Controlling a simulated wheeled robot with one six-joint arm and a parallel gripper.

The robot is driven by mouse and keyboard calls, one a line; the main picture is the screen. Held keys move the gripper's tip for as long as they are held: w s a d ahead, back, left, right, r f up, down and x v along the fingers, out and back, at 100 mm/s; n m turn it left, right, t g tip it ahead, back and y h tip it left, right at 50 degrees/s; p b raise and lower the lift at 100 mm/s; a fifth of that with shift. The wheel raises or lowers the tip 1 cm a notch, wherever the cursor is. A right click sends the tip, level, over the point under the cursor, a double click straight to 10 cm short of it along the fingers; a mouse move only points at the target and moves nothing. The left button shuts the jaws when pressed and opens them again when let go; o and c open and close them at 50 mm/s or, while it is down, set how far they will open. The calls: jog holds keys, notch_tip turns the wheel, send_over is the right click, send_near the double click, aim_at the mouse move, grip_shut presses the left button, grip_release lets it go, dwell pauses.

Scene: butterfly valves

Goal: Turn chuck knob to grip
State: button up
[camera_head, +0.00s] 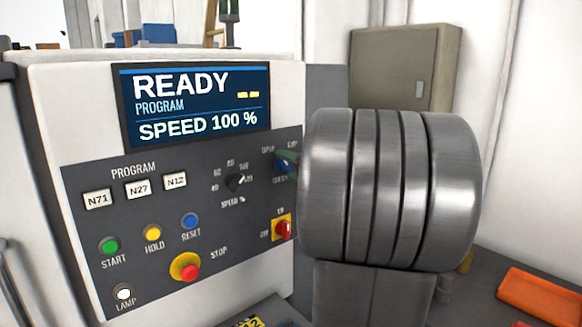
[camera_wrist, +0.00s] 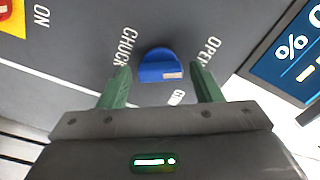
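The chuck knob (camera_wrist: 160,66) is blue and sits on the dark panel, with CHUCK, OPEN and partly hidden G lettering around it. A pale mark shows on its lower edge in the wrist view. My gripper (camera_wrist: 161,80) is open, with one green finger on each side of the knob and a gap to both. I cannot tell how deep the fingertips reach beside it. In the head view, the knob (camera_head: 281,166) shows as a small blue piece with a green finger close by. My grey wrist hides much of the gripper there.
A red switch on a yellow plate (camera_head: 283,229) is just below the knob. The speed dial (camera_head: 235,182) is to its left, and the display (camera_head: 195,103) reads READY, SPEED 100 %. Several coloured buttons and a red stop button (camera_head: 187,269) are lower left.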

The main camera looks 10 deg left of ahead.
jog(key=c, duration=0.8)
jog(key=shift+o, duration=0.2)
jog(key=shift+m, duration=0.4)
jog(key=shift+m+b, duration=0.5)
jog(key=shift+m, duration=0.1)
jog(key=m, duration=0.3)
jog(key=shift+b, duration=0.3)
jog(key=m, duration=0.4)
jog(key=shift+m+p, duration=0.5)
jog(key=shift+m, duration=0.9)
jog(key=shift+f, duration=0.1)
